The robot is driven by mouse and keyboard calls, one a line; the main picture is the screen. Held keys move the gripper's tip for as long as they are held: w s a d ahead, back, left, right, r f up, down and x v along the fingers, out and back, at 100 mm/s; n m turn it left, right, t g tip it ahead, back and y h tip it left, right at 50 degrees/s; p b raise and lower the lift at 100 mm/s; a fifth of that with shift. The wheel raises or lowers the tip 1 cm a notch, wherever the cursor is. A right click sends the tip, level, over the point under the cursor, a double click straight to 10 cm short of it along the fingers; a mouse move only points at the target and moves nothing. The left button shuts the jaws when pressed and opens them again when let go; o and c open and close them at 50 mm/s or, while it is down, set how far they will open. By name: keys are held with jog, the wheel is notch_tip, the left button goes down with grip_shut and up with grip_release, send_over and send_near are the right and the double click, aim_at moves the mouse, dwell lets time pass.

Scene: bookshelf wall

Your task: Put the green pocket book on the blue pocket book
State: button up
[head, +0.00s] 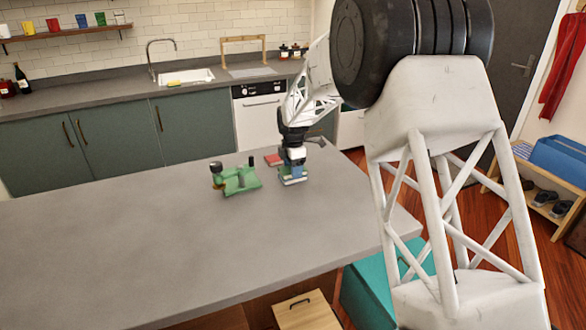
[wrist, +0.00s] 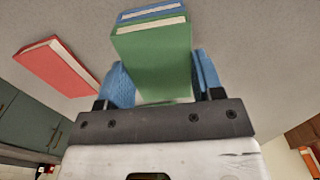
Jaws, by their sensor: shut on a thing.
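The green pocket book (wrist: 152,58) is between the two blue finger pads of my gripper (wrist: 163,80) in the wrist view, and the gripper is shut on it. The blue pocket book (wrist: 152,14) shows just past the green book's far end, mostly hidden behind it. The two books overlap in this view; I cannot tell whether they touch. In the head view my gripper (head: 293,172) points down, low over the grey counter, with the books small and partly hidden at its tips.
A red book (wrist: 58,66) lies beside them on the counter; it also shows in the head view (head: 273,160). The counter's left part (head: 110,250) is clear.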

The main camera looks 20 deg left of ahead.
jog(key=shift+f, duration=0.2)
jog(key=o, duration=0.9)
notch_tip(320, 180, up, 12)
jog(key=shift+r, duration=0.1)
dwell(0.5)
dwell(0.6)
jog(key=shift+d, duration=0.1)
